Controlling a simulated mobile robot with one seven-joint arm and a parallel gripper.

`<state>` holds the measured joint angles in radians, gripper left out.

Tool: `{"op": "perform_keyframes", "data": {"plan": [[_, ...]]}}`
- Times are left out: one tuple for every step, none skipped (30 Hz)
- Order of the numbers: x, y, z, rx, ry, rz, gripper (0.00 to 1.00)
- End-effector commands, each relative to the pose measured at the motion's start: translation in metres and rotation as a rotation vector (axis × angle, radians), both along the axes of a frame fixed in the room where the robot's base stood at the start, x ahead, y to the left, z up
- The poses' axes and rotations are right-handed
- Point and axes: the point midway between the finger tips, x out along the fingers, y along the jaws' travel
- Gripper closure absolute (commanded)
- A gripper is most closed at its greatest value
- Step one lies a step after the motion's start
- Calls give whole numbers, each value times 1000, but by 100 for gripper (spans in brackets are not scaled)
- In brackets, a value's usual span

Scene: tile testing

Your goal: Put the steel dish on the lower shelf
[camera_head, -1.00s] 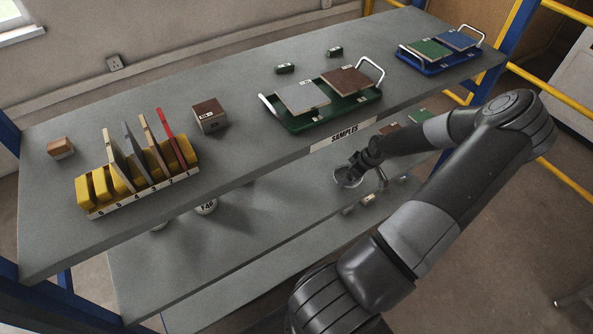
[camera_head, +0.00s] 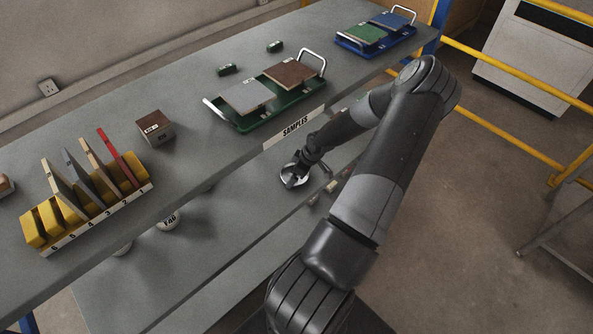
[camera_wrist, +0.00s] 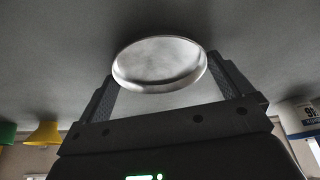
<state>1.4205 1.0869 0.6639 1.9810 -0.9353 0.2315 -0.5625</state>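The steel dish (camera_head: 293,178) is a round, shiny, shallow dish. In the head view it is at the end of my arm, over the lower shelf (camera_head: 235,215) and below the upper shelf's front edge. In the wrist view the dish (camera_wrist: 160,63) lies between the two fingertips of my gripper (camera_wrist: 160,68), with a finger at each side of its rim. The gripper looks shut on it. I cannot tell whether the dish touches the shelf. In the head view, my gripper (camera_head: 301,168) is small and dark, and its fingers are hard to make out.
The upper shelf (camera_head: 190,180) overhangs and carries a yellow tile rack (camera_head: 95,215), a green tray (camera_head: 245,124) and a blue tray (camera_head: 360,52). On the lower shelf, a white labelled jar (camera_head: 168,220) stands left of the dish. Small items lie right of it.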

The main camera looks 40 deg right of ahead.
Motion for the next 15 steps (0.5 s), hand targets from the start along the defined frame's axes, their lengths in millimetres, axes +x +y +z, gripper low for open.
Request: {"op": "perform_keyframes", "data": {"plan": [[0, 0, 0, 0, 0, 0, 0], [0, 0, 0, 0, 0, 0, 0], [0, 0, 0, 0, 0, 0, 0], [0, 0, 0, 0, 0, 0, 0], [0, 0, 0, 0, 0, 0, 0], [0, 0, 0, 0, 0, 0, 0], [0, 0, 1, 0, 0, 0, 0], [0, 0, 2, -1, 0, 0, 0], [-1, -1, 4, -1, 0, 0, 0], [-1, -1, 6, -1, -1, -2, 0], [-2, -2, 9, -1, -1, -2, 0], [-4, -3, 14, -1, -2, -2, 0], [-6, -4, 18, -1, -2, -3, 0], [-8, -4, 23, -2, -1, -3, 0], [-11, -6, 29, -2, -1, -3, 0]]}}
